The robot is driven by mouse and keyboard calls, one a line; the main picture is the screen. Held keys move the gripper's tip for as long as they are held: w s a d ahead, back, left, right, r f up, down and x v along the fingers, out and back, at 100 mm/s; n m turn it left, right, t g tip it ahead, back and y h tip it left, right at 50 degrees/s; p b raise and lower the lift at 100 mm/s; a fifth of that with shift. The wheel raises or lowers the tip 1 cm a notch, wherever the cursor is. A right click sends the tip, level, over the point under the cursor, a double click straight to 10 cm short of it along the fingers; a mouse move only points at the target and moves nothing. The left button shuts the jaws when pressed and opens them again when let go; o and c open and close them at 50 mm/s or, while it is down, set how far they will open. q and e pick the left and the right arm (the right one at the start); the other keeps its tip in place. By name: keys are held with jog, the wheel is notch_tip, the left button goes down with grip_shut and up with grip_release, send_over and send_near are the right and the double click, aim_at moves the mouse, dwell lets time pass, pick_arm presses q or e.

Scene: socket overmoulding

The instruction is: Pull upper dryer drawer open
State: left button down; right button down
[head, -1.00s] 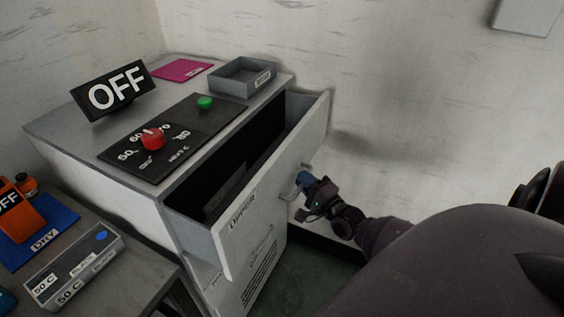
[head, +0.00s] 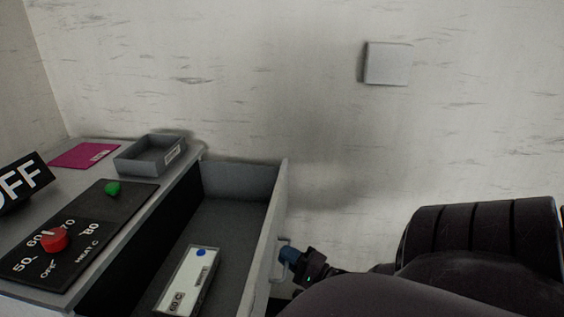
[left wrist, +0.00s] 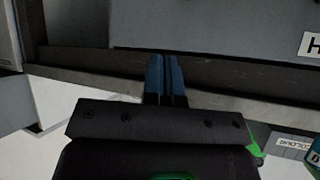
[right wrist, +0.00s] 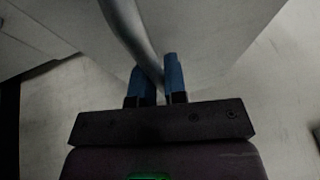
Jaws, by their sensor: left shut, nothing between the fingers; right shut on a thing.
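The upper dryer drawer (head: 232,225) stands well out of the grey dryer, its inside open to view. A pale box with a blue dot and a "60 C" label (head: 188,283) lies in it. My right gripper (head: 289,254) is at the drawer's front and shut on the curved handle (head: 284,240). In the right wrist view, the blue fingertips (right wrist: 157,80) sit on either side of the grey handle bar (right wrist: 128,28). My left gripper shows only in the left wrist view, its blue fingers (left wrist: 162,75) together and empty near a grey edge.
On the dryer top are a control panel with a red knob (head: 54,239) and green button (head: 113,188), an OFF sign (head: 22,180), a pink card (head: 84,155) and a grey tray (head: 151,155). A white wall stands close behind.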

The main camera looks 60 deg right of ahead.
jog(key=c, duration=1.2)
grip_release()
jog(key=s+f, duration=0.1)
jog(key=s, duration=0.9)
jog(key=shift+s+f+b, duration=0.3)
jog(key=shift+s+f, duration=0.05)
jog(key=shift+f, duration=0.05)
jog(key=shift+a, duration=0.1)
